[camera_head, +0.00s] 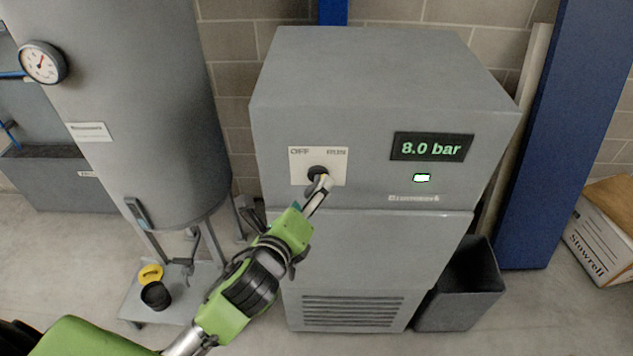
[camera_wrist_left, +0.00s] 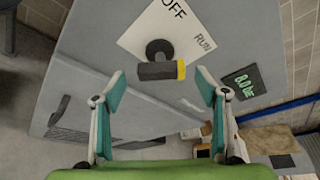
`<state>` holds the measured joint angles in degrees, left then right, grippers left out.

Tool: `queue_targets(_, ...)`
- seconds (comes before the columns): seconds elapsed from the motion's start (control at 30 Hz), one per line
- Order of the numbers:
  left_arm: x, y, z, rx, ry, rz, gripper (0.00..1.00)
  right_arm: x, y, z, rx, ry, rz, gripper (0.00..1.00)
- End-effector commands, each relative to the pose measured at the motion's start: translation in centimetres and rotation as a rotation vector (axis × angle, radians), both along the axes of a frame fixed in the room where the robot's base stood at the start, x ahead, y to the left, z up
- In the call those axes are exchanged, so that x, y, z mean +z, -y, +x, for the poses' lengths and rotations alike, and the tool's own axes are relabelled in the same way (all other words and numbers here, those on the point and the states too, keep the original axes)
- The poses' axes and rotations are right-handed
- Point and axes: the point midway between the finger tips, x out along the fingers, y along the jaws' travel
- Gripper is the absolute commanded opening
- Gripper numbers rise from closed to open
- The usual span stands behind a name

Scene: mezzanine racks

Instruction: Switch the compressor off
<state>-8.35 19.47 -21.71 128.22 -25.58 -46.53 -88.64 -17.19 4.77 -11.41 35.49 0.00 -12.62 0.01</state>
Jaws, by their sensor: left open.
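The grey compressor (camera_head: 365,125) stands ahead, its display (camera_head: 431,147) reading 8.0 bar and a green light (camera_head: 422,178) lit below it. A pale plate marked OFF and RUN (camera_head: 299,166) carries a dark rotary knob (camera_head: 317,172), partly hidden by my gripper in the head view. In the left wrist view, the knob (camera_wrist_left: 157,70) has a yellow end, turned toward the RUN side. My left gripper (camera_head: 318,192) is in front of the knob. Its open fingers (camera_wrist_left: 160,90) show to either side of the knob, with nothing between them. My right gripper is not in view.
A grey tank (camera_head: 150,130) with a dial gauge (camera_head: 43,62) stands at the left. A yellow ring (camera_head: 151,274) and black cup (camera_head: 156,295) sit by its base. A dark bin (camera_head: 465,290), blue post (camera_head: 575,120) and cardboard box (camera_head: 603,240) are at the right.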

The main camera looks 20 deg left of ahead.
Motion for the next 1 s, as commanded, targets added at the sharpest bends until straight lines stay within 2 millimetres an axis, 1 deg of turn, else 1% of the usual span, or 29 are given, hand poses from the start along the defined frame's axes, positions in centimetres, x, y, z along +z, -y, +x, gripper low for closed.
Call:
queue_targets(0.03,0.1,0.0,1.0,0.001,0.001,-0.001,0.67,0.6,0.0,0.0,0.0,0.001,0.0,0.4)
queue_targets(0.1,-0.2,0.1,2.1,0.001,0.001,-0.001,0.67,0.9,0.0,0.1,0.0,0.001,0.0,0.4)
queue_targets(0.3,-0.9,0.2,4.2,0.0,0.001,-0.002,0.67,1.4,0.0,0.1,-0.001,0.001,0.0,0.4)
queue_targets(0.5,-1.2,0.2,4.9,-0.001,0.001,-0.002,0.67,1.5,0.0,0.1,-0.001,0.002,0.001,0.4)
queue_targets(0.7,-1.3,0.2,4.9,-0.001,0.0,-0.001,0.67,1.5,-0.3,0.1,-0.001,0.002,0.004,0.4)
queue_targets(0.73,-1.3,0.2,4.9,-0.001,0.0,-0.001,0.64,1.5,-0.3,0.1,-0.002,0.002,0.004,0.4)
queue_targets(0.77,-1.3,0.2,4.9,-0.001,0.0,-0.001,0.56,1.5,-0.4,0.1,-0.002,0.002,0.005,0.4)
queue_targets(0.8,-1.3,0.2,4.9,-0.001,0.0,-0.001,0.46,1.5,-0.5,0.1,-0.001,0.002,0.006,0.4)
queue_targets(0.87,-1.3,0.2,4.9,-0.001,0.0,-0.001,0.3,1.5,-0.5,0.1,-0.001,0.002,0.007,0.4)
queue_targets(0.9,-1.3,0.2,4.9,-0.001,0.0,-0.001,0.28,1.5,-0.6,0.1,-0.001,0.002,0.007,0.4)
queue_targets(1.0,-1.3,0.2,4.9,-0.001,0.0,-0.001,0.28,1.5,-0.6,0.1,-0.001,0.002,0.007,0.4)
